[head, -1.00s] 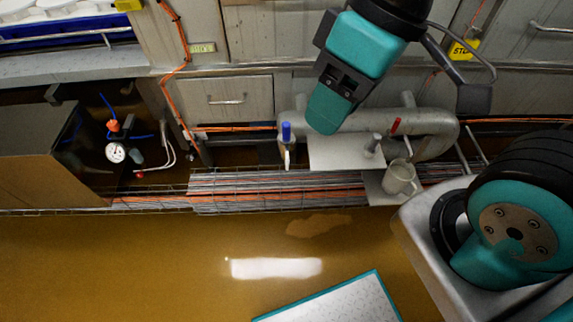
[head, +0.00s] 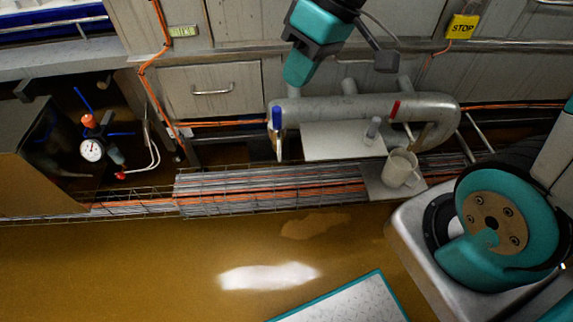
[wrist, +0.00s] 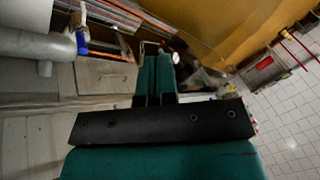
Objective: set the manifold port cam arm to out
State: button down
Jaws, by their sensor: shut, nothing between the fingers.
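The manifold is a thick grey pipe (head: 340,108) running along the wall, with a blue-handled lever (head: 277,118) at its left end and a red-handled lever (head: 395,109) towards its right. I cannot tell which of them is the cam arm. The blue lever stands upright; the red one leans slightly. My gripper (head: 297,72) is shut and empty, pointing down above the left part of the pipe, apart from both levers in the picture. In the wrist view my shut fingers (wrist: 154,70) point away, with the blue lever (wrist: 82,42) and grey pipe (wrist: 35,45) to their left.
A pale plate (head: 340,143) and a mug (head: 402,168) sit in front of the pipe. A cable tray (head: 270,190) runs below. A pressure gauge (head: 92,150) stands in the dark recess at left. The brown floor (head: 150,260) is mostly clear.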

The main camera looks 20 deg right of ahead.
jog(key=m+t+y+b, duration=0.1)
jog(key=b, duration=0.8)
send_near(279, 150)
jog(key=s+r, duration=0.4)
jog(key=r, duration=0.5)
jog(key=shift+m+t+y, duration=0.3)
jog(key=shift+m+t, duration=0.1)
jog(key=shift+t, duration=0.3)
jog(key=w+d+f+b, duration=0.1)
jog(key=d+f, duration=0.1)
jog(key=f, duration=0.2)
jog(key=w+d+f+b, duration=0.2)
jog(key=d+f, duration=0.1)
jog(key=w+d+f+b, duration=0.1)
jog(key=d+f+b, duration=0.1)
jog(key=f, duration=0.2)
jog(key=shift+w+d+f, duration=0.25)
jog(key=shift+w+f, duration=0.1)
jog(key=w+a+f+b, duration=0.1)
jog(key=a+f+b, duration=0.3)
jog(key=a+f, duration=0.3)
jog(key=shift+a+f, duration=0.25)
jog(key=shift+a, duration=0.95)
